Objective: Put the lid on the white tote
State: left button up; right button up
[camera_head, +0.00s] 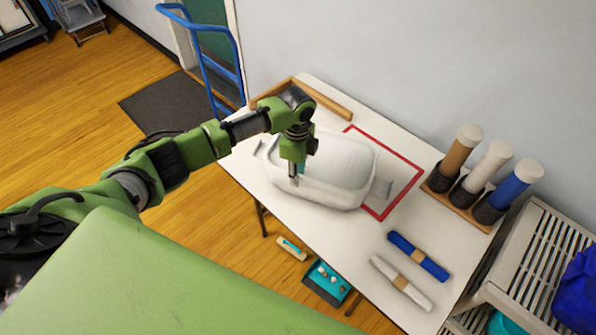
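The white tote (325,191) stands on the white table, partly over a red outline (395,205). No separate lid can be made out. My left gripper (294,180) points down over the near left part of the tote and hides some of it. Its fingers look narrow and close together, but whether they hold anything is unclear. My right gripper is not in view.
A wooden strip or rack (325,102) lies behind the tote. Brown, white and blue rolls (490,167) stand in a holder at the right. Blue (419,257) and white (402,282) rolled bundles lie at the front right. A slatted shelf (535,265) stands beyond. A blue hand truck (207,60) stands behind.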

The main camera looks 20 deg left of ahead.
pick_arm(q)
notch_tip(320, 180, up, 12)
jog(key=s+d+f+n+t+h, duration=0.2)
jog(key=s+d+f+n, duration=0.3)
jog(key=s+d+f, duration=0.65)
jog(key=s+a+r+n+t+y, duration=0.1)
jog(key=s+a+n, duration=0.35)
jog(key=s, duration=0.35)
jog(key=s+a+r+n+t+y, duration=0.1)
jog(key=s+a+n, duration=0.4)
jog(key=s, duration=0.4)
notch_tip(320, 180, down, 31)
jog(key=s+g+b, duration=0.2)
jog(key=b, duration=0.3)
jog(key=s+a+f+g+b, duration=0.1)
jog(key=s+f+b, duration=0.3)
jog(key=s+f, duration=1.3)
notch_tip(320, 180, down, 4)
jog(key=shift+a+r+n+b, duration=0.1)
jog(key=shift+a+n+b, duration=0.25)
jog(key=shift+a, duration=0.2)
